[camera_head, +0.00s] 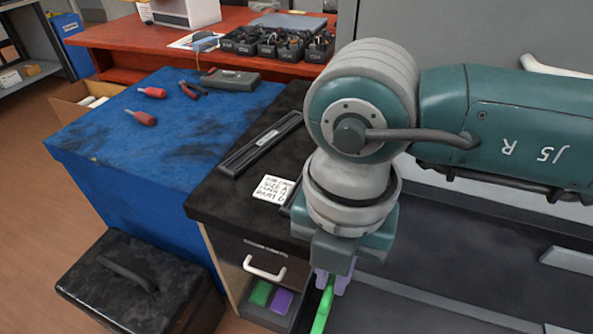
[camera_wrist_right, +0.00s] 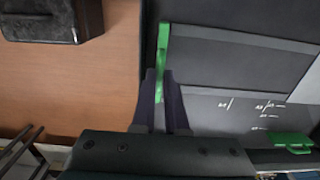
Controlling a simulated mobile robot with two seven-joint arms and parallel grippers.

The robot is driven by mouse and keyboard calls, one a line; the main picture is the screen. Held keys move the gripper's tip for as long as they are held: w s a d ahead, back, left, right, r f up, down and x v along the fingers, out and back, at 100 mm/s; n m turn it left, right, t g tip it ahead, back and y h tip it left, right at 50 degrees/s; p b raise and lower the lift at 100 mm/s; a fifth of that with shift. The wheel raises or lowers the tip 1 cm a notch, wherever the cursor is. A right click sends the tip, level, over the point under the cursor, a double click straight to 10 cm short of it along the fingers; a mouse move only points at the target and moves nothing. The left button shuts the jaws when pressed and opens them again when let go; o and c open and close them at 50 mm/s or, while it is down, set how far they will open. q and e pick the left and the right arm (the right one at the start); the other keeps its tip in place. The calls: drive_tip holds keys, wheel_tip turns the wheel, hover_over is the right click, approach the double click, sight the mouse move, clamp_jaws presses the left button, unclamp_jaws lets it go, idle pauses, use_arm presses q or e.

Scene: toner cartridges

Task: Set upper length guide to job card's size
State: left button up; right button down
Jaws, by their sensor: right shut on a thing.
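My right gripper (camera_head: 332,284) points down at the lower middle of the head view. In the right wrist view its two dark fingers (camera_wrist_right: 160,76) are shut on a long green guide (camera_wrist_right: 164,42), which runs along the edge of a grey tray. In the head view part of the green guide (camera_head: 322,308) shows below the fingers. A second green piece (camera_wrist_right: 291,142) sits at the right of the wrist view, near white size marks. The white job card (camera_head: 272,188) lies on the black worktop; its writing is too small to read surely. My left gripper is out of view.
A dark bar (camera_head: 262,145) lies on the black worktop (camera_head: 225,205). Below it, an open drawer (camera_head: 262,307) holds green and purple items. A blue bench (camera_head: 175,110) carries red-handled tools and a grey case (camera_head: 230,79). A black box (camera_head: 140,285) stands on the floor.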

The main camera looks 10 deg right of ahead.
drive_tip(key=shift+d, duration=0.1)
drive_tip(key=shift+s+d+r+p, duration=0.1)
drive_tip(key=shift+s+d+p, duration=0.6)
drive_tip(key=shift+d+p, duration=0.25)
drive_tip(key=c, duration=1.1)
unclamp_jaws()
drive_tip(key=shift+a, duration=0.1)
wheel_tip(320, 180, up, 7)
drive_tip(key=p, duration=0.6)
drive_tip(key=shift+w, duration=0.1)
